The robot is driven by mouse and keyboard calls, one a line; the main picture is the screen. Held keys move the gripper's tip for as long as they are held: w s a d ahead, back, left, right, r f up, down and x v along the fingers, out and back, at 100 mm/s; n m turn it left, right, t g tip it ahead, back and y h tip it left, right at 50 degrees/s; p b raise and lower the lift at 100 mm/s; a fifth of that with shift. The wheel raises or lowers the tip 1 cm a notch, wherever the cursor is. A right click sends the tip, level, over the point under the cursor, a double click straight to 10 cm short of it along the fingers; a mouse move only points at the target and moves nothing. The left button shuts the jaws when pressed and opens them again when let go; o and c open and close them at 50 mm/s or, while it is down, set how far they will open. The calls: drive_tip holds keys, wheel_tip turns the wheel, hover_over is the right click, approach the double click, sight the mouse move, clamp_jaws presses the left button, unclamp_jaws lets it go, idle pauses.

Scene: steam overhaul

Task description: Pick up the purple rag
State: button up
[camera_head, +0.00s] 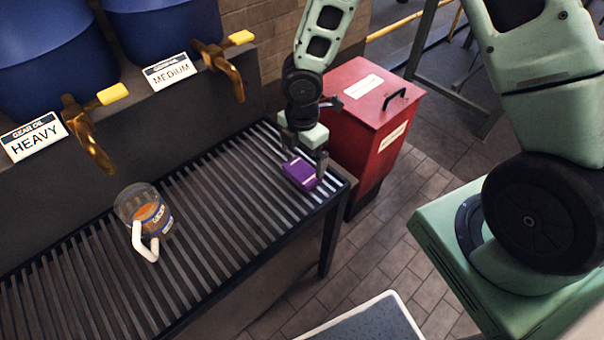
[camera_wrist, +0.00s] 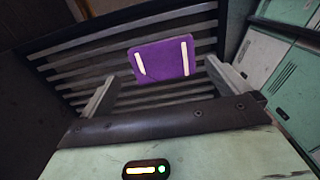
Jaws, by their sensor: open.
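The purple rag (camera_head: 300,173) is a folded cloth lying on the slatted rack (camera_head: 215,217) near its right end. In the wrist view the rag (camera_wrist: 163,60) shows two pale stripes and sits between and beyond the two fingers. My gripper (camera_head: 305,160) is open above the rag, with one finger on its right side in the head view. In the wrist view my gripper (camera_wrist: 160,85) has its fingers spread wide with nothing held. Whether a finger touches the rag cannot be told.
A clear jug (camera_head: 146,212) with a white handle stands on the rack to the left. Brass taps (camera_head: 222,65) jut out above it. A red lidded bin (camera_head: 365,115) stands right beside the rack's end. Tiled floor lies to the right.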

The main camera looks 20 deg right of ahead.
sight(302, 170)
drive_tip(key=f, duration=0.5)
drive_tip(key=shift+s+a+b, duration=0.15)
drive_tip(key=shift+s+b, duration=0.1)
drive_tip(key=shift+b, duration=0.1)
drive_tip(key=shift+c, duration=0.3)
drive_tip(key=c, duration=0.8)
wheel_tip(302, 170, up, 10)
drive_tip(key=shift+p, duration=0.95)
